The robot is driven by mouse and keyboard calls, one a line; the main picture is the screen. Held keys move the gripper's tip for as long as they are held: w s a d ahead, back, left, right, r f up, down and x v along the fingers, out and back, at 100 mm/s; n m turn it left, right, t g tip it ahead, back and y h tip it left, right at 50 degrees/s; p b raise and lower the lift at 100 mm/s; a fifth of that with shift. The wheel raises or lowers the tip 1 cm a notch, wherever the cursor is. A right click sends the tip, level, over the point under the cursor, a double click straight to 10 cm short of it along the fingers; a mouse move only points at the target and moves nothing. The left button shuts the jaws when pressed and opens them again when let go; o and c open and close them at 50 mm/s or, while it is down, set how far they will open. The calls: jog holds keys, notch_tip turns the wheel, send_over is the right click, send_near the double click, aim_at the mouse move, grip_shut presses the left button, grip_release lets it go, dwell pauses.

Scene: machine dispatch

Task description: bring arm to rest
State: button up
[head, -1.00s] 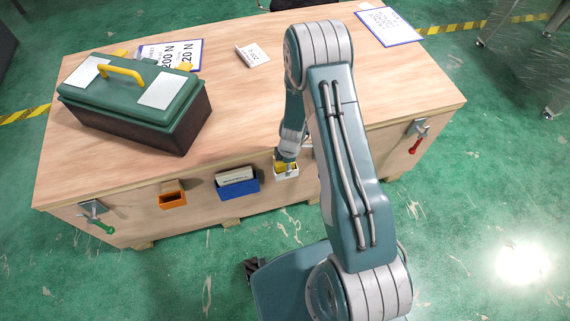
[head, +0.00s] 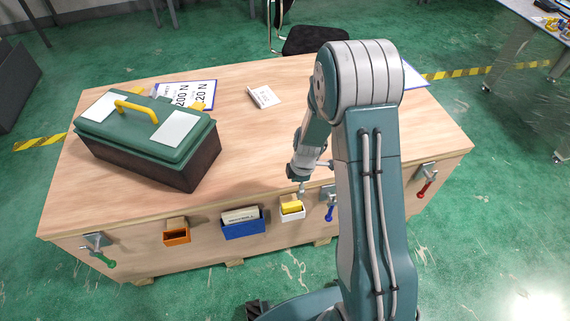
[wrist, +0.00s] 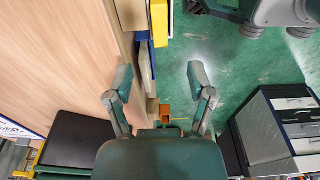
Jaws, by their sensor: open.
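My arm rises at the right of the head view and bends down toward the front edge of the wooden bench. My gripper (head: 302,188) hangs just above the white bin (head: 292,215). In the wrist view my gripper (wrist: 160,78) is open, its two fingers spread wide with nothing between them. A yellow block (head: 291,206) sits in the white bin, apart from the fingers. Yellow also shows at the top of the wrist view (wrist: 161,25).
A green toolbox (head: 150,140) stands on the wooden bench (head: 250,150). A blue bin (head: 243,228) and an orange bin (head: 177,237) hang on its front. Green (head: 103,258), blue (head: 330,211) and red (head: 423,187) handles stick out. A black chair (head: 318,40) stands behind.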

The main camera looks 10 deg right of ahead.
jog(key=shift+r, duration=0.1)
jog(key=s+a+r+m+t, duration=0.15)
jog(key=r+m, duration=0.25)
jog(key=r, duration=0.6)
jog(key=s+r+m+t, duration=0.1)
jog(key=s+r+m, duration=0.25)
jog(key=r, duration=0.75)
jog(key=s+r+m+t+h, duration=0.1)
jog(key=s+r+m+t, duration=0.2)
jog(key=s+r+m, duration=0.7)
jog(key=shift+s+r, duration=1.25)
jog(key=shift+s, duration=1.75)
jog(key=shift+m, duration=0.25)
